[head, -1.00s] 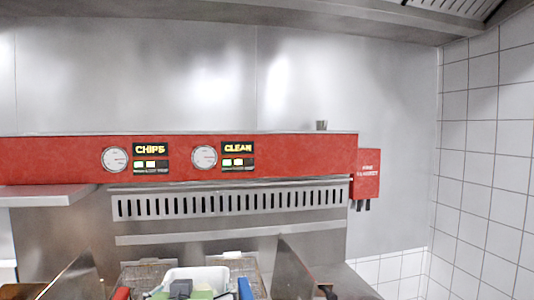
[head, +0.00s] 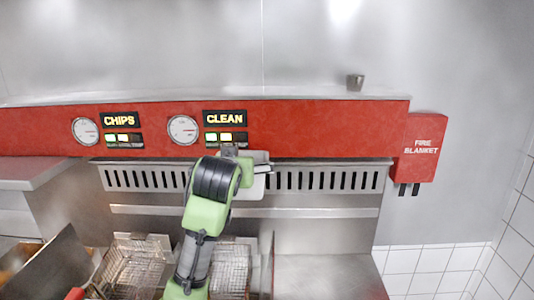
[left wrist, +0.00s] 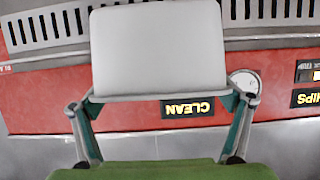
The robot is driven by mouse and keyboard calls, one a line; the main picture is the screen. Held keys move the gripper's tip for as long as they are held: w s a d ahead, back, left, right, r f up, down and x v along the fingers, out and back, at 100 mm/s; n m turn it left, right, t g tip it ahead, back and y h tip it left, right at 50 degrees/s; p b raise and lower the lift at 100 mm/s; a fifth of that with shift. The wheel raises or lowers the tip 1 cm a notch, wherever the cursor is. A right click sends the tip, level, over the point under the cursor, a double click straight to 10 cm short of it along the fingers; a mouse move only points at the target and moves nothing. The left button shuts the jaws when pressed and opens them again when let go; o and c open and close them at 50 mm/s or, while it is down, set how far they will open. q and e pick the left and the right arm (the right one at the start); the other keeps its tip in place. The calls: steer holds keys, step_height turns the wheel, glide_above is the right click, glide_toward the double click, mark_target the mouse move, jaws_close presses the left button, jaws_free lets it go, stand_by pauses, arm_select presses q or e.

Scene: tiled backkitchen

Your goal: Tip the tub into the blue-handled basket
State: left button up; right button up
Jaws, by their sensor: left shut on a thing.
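A white tub (left wrist: 158,50) is held in my left gripper (left wrist: 161,100). In the left wrist view one flat face of it fills the space between the fingers, with its contents hidden. In the head view the tub (head: 259,178) is small, partly behind my raised green arm, in front of the slotted vent. I cannot tell its exact tilt. The right-hand wire basket (head: 232,268) is below the tub, partly hidden by my arm; no blue handle shows now. The left wire basket (head: 135,262) has a red handle (head: 75,294) near it. My right gripper is not in view.
The red panel (head: 300,125) with gauges and CHIPS and CLEAN signs runs behind the tub. A small metal cup (head: 355,82) stands on its top. A fire blanket box (head: 422,150) hangs at right. Bare steel counter (head: 325,275) lies right of the baskets.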

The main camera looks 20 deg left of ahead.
arm_select(q)
steer(key=shift+s+a+r, duration=0.15)
steer(key=shift+a+r, duration=0.1)
steer(key=shift+a, duration=0.1)
steer(key=s+n, duration=0.1)
steer(key=s+a+n+h, duration=0.1)
steer(key=s+a+r+n+b, duration=0.1)
steer(key=shift+s+t+h, duration=0.35)
steer(key=shift+t+h, duration=0.05)
steer(key=f+n+b, duration=0.1)
steer(key=b, duration=0.1)
steer(key=w+n+h+b, duration=0.1)
steer(key=f+n+t+b, duration=0.1)
steer(key=b, duration=0.1)
steer(key=shift+w+f+h+b, duration=0.3)
steer(key=shift+w+b, duration=0.05)
steer(key=s+a+f+n+t+h+b, duration=0.1)
steer(key=s+a+f+n+t+b, duration=0.1)
steer(key=a+n+b, duration=0.4)
steer(key=f+n+t+b, duration=0.1)
steer(key=n+t+b, duration=0.1)
steer(key=n, duration=0.3)
steer(key=shift+s+a+h, duration=0.15)
steer(key=shift+a+h, duration=0.2)
steer(key=shift+h, duration=0.05)
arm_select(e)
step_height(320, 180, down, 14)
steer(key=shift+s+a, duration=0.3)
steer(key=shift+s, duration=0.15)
